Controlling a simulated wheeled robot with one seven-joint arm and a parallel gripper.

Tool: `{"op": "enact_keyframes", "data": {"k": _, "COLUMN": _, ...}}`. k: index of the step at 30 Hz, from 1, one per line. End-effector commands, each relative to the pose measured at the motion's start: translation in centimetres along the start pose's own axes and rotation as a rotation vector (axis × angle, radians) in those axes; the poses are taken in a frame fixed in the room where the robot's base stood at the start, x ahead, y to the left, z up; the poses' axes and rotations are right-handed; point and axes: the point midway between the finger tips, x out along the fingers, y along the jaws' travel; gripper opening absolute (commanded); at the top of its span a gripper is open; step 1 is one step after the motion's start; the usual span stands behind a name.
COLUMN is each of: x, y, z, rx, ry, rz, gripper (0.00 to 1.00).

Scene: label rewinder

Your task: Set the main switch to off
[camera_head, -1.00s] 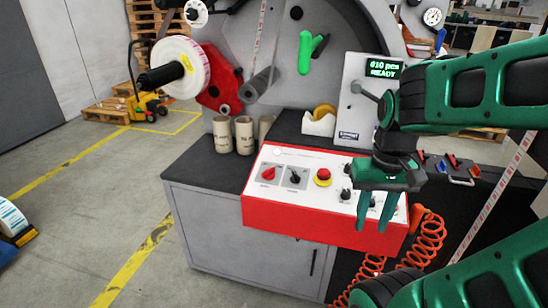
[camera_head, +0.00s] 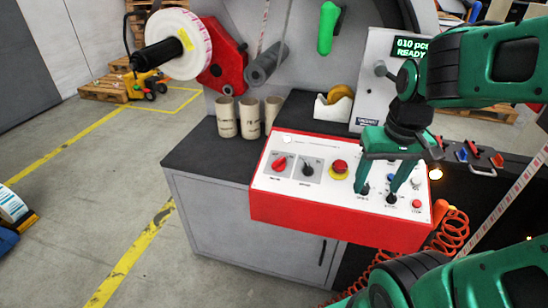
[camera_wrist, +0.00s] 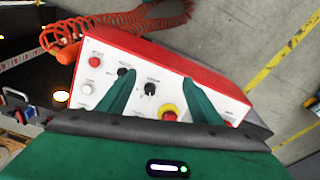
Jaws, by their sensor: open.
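The red control box (camera_head: 335,222) with a white top panel sits at the front of the machine. The main switch is the red rotary knob (camera_head: 279,163) at the panel's left end; its small lettering is hard to read. A black rotary knob (camera_head: 308,169) is just right of it. My gripper (camera_head: 378,192) is open and empty over the right half of the panel, well to the right of the red knob.
A red mushroom emergency button (camera_head: 340,166) on a yellow base stands between the main switch and my gripper. Smaller knobs and buttons fill the panel's right side. Cardboard cores (camera_head: 249,118) stand behind the box at left. A coiled orange hose (camera_head: 450,232) hangs at right.

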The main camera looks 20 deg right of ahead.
Motion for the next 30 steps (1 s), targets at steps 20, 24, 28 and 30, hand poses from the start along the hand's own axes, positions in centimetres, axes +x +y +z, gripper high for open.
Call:
{"op": "enact_keyframes", "data": {"k": 20, "x": -1.7, "y": -19.7, "z": -15.1, "rx": -0.656, "ry": 0.046, "rz": 0.113, "gripper": 0.59}}
{"op": "enact_keyframes", "data": {"k": 24, "x": -1.6, "y": -22.6, "z": -16.1, "rx": -0.722, "ry": -0.01, "rz": 0.147, "gripper": 0.59}}
{"op": "enact_keyframes", "data": {"k": 28, "x": -1.5, "y": -24.1, "z": -16.5, "rx": -0.753, "ry": -0.038, "rz": 0.161, "gripper": 0.59}}
{"op": "enact_keyframes", "data": {"k": 30, "x": -1.4, "y": -24.4, "z": -16.5, "rx": -0.759, "ry": -0.046, "rz": 0.165, "gripper": 0.59}}
